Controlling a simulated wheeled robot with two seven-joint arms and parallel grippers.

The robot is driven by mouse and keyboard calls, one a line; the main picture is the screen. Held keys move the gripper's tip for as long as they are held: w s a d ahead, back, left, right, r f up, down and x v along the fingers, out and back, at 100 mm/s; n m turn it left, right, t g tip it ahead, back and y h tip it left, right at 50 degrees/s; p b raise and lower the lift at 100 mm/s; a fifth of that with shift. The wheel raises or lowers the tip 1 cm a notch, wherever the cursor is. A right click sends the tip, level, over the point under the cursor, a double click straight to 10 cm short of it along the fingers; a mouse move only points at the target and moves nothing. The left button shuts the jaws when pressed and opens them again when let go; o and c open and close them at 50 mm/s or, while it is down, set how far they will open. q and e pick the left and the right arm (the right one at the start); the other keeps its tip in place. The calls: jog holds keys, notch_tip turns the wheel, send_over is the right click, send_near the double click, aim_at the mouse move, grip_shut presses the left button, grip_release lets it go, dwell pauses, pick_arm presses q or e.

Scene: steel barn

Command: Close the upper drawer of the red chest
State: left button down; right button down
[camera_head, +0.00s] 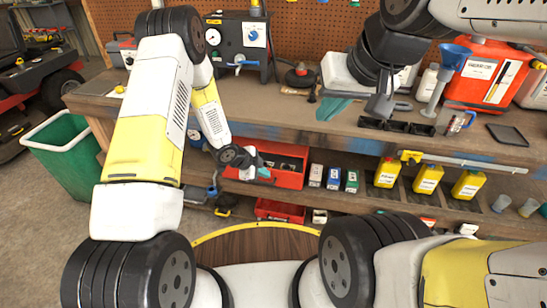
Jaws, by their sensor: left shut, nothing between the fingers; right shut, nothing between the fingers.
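The red chest (292,180) stands on the shelf under the workbench. Its upper part looks like an open drawer with dark things inside. The left side is partly hidden by my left gripper (264,172), which is shut and empty, its fingertips at or just in front of the chest; I cannot tell if they touch it. A lower red tray or drawer (280,210) shows below, and I cannot tell if it is part of the chest. My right gripper (333,109) is shut and empty above the benchtop, well away from the chest.
The workbench top (290,117) overhangs the shelf. Small boxes (333,178) and yellow bottles (428,180) stand to the right of the chest. A blue funnel (453,58) and red canister (490,75) stand near my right arm. A green bin (65,160) is at left.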

aim_at(283, 175)
pick_arm(q)
jog(key=w+d+f, duration=0.1)
jog(key=f, duration=0.1)
jog(key=w+d+f, duration=0.4)
jog(key=shift+w+f, duration=0.25)
jog(key=shift+f, duration=0.05)
jog(key=shift+w+d, duration=0.2)
jog(key=shift+w, duration=0.3)
